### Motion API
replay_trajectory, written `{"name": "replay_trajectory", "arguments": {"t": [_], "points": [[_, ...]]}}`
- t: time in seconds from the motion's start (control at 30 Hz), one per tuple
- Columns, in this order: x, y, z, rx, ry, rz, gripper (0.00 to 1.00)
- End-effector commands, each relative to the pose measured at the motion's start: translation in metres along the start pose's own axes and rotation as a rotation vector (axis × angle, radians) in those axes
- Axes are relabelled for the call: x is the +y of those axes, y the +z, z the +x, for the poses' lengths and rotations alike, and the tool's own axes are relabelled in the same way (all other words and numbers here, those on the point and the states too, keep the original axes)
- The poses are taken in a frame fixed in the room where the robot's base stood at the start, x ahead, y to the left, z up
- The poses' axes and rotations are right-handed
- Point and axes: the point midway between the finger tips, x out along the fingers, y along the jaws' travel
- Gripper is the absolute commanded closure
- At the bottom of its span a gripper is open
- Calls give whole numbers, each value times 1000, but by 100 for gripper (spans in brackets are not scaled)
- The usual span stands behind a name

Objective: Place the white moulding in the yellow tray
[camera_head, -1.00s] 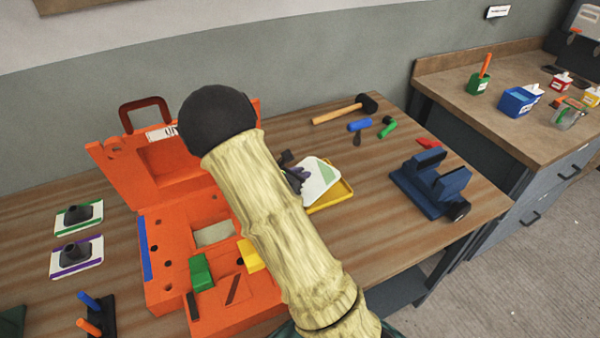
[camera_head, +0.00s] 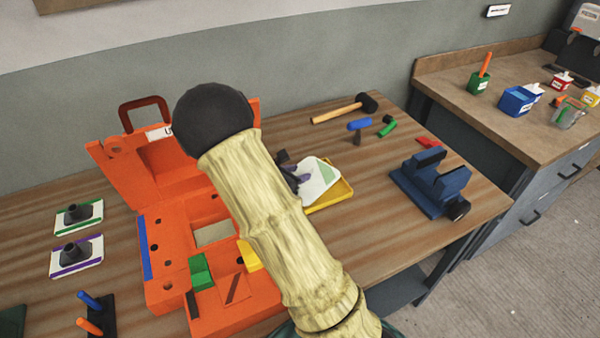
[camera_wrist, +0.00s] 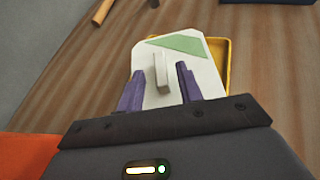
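The white moulding (camera_head: 319,179) is a flat plate with a green triangular patch and a raised white ridge, seen more fully in the wrist view (camera_wrist: 208,84). It overlaps the yellow tray (camera_head: 344,194), whose rim shows along its right side in the wrist view (camera_wrist: 227,62). I cannot tell whether the plate touches the tray floor. My gripper (camera_wrist: 160,69) has its two purple fingers apart, one on each side of the ridge, with gaps visible. In the head view, my arm hides part of the gripper (camera_head: 293,176).
An orange case (camera_head: 170,285) stands open left of the tray, with green and yellow blocks. A blue vise (camera_head: 435,185) stands to the right. A mallet (camera_head: 345,108) and small tools lie behind. Two white plates with dark knobs (camera_head: 78,215) lie far left.

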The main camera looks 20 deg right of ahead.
Motion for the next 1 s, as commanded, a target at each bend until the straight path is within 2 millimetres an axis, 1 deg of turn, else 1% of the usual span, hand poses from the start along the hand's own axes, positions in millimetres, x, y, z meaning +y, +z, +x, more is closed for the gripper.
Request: {"name": "replay_trajectory", "arguments": {"t": [0.03,0.3,0.4,0.5,0.67,1.0], "points": [[1,0,-10,1,6,0,64],[1,0,-64,1,6,-1,64],[0,0,-82,1,5,-1,64],[0,0,-96,0,3,-1,64],[0,0,-105,0,0,-1,64],[0,0,-105,0,0,-1,64]]}}
